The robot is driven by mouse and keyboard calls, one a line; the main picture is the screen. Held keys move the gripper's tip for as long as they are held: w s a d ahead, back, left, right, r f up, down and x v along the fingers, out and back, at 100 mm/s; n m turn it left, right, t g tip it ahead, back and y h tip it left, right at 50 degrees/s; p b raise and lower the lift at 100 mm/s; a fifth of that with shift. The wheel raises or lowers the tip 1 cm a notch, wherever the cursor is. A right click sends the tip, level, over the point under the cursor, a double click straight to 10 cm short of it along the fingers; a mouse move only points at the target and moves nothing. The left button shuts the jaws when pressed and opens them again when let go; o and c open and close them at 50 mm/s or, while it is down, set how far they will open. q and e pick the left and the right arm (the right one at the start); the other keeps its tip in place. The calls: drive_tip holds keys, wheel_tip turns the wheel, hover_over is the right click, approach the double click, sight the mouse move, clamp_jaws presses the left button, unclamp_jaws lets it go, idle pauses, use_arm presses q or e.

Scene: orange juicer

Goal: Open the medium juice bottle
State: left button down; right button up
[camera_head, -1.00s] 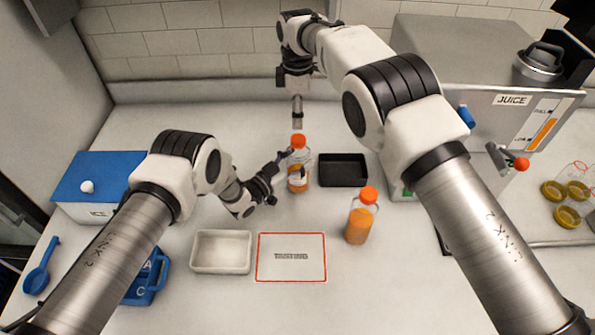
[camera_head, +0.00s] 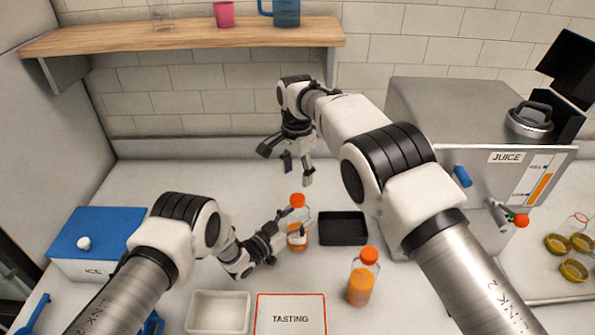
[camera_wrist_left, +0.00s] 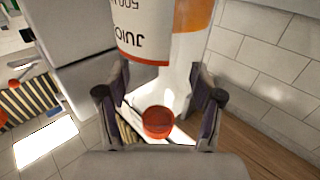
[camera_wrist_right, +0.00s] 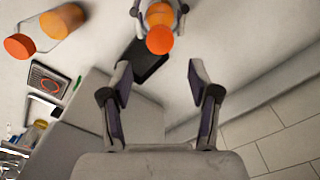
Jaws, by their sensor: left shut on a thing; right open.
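A clear juice bottle (camera_head: 298,238) with orange juice low inside and an orange cap (camera_head: 297,200) stands upright on the counter. Its label in the left wrist view (camera_wrist_left: 142,40) reads upside down, with "500" visible. My left gripper (camera_head: 287,225) is shut on this bottle's side from the left. My right gripper (camera_head: 297,172) is open and empty, pointing down above the cap and apart from it. The right wrist view shows the cap (camera_wrist_right: 159,40) beyond the open fingers (camera_wrist_right: 157,80). A second capped, fuller bottle (camera_head: 361,285) stands to the right, nearer me.
A black tray (camera_head: 343,239) lies just right of the held bottle. A white tray (camera_head: 192,318) and a tasting mat (camera_head: 290,300) lie in front. The juice machine (camera_head: 470,150) is at right, the blue ice box (camera_head: 115,235) at left. A wooden shelf (camera_head: 180,38) hangs behind.

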sight(297, 198)
drive_tip(key=m, duration=0.9)
drive_tip(key=shift+m, duration=0.4)
drive_tip(key=m, duration=0.7)
drive_tip(key=shift+m, duration=0.4)
drive_tip(key=shift+f, duration=0.3)
wheel_tip(297, 198, down, 8)
drive_tip(key=shift+r, duration=0.15)
clamp_jaws()
